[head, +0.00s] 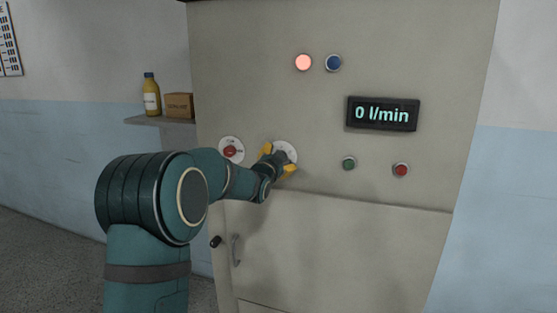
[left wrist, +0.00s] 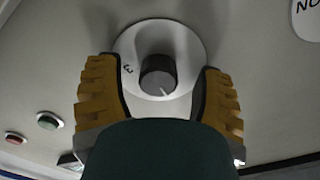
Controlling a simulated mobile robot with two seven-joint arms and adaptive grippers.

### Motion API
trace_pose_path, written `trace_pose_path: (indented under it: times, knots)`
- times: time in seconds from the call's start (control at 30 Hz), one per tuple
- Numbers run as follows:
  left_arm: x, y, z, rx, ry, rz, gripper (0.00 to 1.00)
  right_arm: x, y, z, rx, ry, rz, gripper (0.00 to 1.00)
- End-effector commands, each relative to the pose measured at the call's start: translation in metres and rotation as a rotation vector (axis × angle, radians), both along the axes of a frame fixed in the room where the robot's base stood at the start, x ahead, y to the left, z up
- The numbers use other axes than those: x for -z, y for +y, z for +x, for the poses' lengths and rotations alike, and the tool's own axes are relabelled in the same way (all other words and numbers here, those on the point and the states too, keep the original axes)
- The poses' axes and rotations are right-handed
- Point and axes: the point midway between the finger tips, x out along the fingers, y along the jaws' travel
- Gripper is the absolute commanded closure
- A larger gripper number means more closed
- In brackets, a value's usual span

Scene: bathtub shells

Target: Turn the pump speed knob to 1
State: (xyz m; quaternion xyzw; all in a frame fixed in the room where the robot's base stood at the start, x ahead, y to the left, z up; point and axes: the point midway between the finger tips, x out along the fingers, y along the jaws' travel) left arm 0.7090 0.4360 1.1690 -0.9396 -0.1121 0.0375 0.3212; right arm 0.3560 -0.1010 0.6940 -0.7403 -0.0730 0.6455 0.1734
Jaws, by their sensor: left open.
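The pump speed knob (left wrist: 158,76) is a dark round knob with a pale pointer line, on a white round dial plate (left wrist: 183,43). In the left wrist view a "3" shows at the left of the plate; other marks are hidden or too small to read. In the head view the plate (head: 286,149) shows behind my left gripper (head: 280,160), which hides the knob. My left gripper (left wrist: 160,90) is open, with a yellow finger on each side of the knob and gaps between them. My right gripper is not in view.
The display (head: 383,114) reads 0 l/min. A red knob on a white plate (head: 231,151) is left of the dial. A green button (head: 349,163) and a red button (head: 401,170) are to its right. A lit lamp (head: 303,62) and blue lamp (head: 333,63) are above.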

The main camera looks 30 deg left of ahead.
Motion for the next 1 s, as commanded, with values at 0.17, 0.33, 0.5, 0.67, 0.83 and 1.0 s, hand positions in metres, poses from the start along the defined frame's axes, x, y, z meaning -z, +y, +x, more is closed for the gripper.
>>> trace_pose_path:
  times: [0.17,0.33,0.5,0.67,0.83,1.0]
  knots:
    - [0.000,-0.002,-0.005,0.001,0.000,-0.001,0.32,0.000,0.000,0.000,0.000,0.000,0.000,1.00]
    - [-0.001,-0.006,-0.026,0.001,0.000,-0.003,0.32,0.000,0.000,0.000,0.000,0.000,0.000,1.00]
    - [-0.001,-0.015,-0.060,0.001,-0.001,-0.004,0.32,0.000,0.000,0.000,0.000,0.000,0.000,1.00]
    - [0.000,-0.021,-0.089,0.001,-0.001,-0.003,0.32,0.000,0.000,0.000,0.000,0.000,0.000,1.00]
    - [-0.001,-0.026,-0.108,0.000,-0.002,-0.003,0.32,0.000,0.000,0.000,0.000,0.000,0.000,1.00]
    - [0.000,-0.028,-0.116,0.001,-0.001,0.000,0.32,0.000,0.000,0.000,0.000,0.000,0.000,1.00]
